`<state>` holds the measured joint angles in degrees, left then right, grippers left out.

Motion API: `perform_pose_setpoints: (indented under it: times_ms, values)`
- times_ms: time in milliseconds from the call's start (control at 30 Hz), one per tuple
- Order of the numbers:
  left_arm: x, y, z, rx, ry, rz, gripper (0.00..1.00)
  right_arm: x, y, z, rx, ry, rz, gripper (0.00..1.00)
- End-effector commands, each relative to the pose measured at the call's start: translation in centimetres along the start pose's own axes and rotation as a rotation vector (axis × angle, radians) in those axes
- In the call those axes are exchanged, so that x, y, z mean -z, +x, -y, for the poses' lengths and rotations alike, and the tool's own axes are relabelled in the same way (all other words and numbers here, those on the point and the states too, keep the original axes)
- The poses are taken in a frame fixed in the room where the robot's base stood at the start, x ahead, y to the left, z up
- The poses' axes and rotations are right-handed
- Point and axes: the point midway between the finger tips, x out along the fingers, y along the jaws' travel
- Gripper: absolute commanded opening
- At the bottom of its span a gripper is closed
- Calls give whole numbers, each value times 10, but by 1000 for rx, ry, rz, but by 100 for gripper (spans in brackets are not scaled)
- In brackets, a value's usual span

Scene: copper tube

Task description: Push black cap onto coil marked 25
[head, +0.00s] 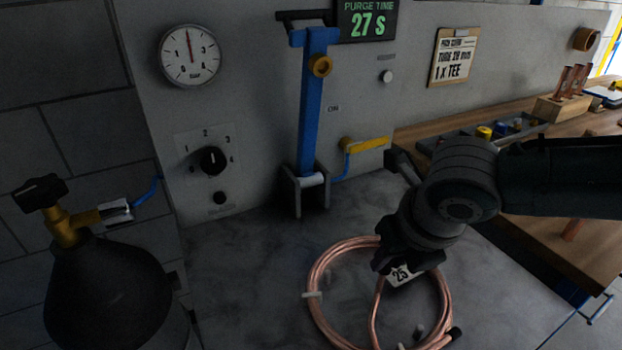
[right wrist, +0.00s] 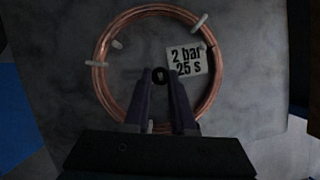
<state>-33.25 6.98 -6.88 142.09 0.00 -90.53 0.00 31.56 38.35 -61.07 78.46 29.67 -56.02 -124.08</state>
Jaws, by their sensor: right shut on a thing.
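The copper coil (head: 322,297) lies on the grey bench top, with its white tag (head: 402,274) reading 25 partly hidden by my gripper. In the right wrist view the coil (right wrist: 100,70) is seen from above, and the tag (right wrist: 187,61) reads "2 bar 25 s". My right gripper (head: 384,264) is over the coil, left of the tag. Its fingers are shut on a small round black cap (right wrist: 160,76) with a pale centre. Whether the cap touches a tube end is hidden. A black end (head: 455,333) shows at the coil's lower right. My left gripper is not in view.
A black vessel (head: 105,295) is at left. The wooden bench (head: 590,250) at right holds a parts tray (head: 470,135). Bare bench lies left of the coil.

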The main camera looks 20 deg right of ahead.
Motion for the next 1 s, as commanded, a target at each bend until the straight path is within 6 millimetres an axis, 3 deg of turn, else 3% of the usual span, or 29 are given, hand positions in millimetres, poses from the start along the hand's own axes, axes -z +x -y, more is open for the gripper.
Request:
perform_pose_setpoints:
  times_ms: [733, 767, 1000]
  values:
    - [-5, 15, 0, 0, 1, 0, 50, 7, 18, 0, 0, 0, 0, 0]
    - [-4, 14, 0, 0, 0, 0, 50, 7, 17, 0, 0, 0, 1, 27]
    - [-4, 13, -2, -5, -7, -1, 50, 7, 17, 0, 0, 0, 0, 54]
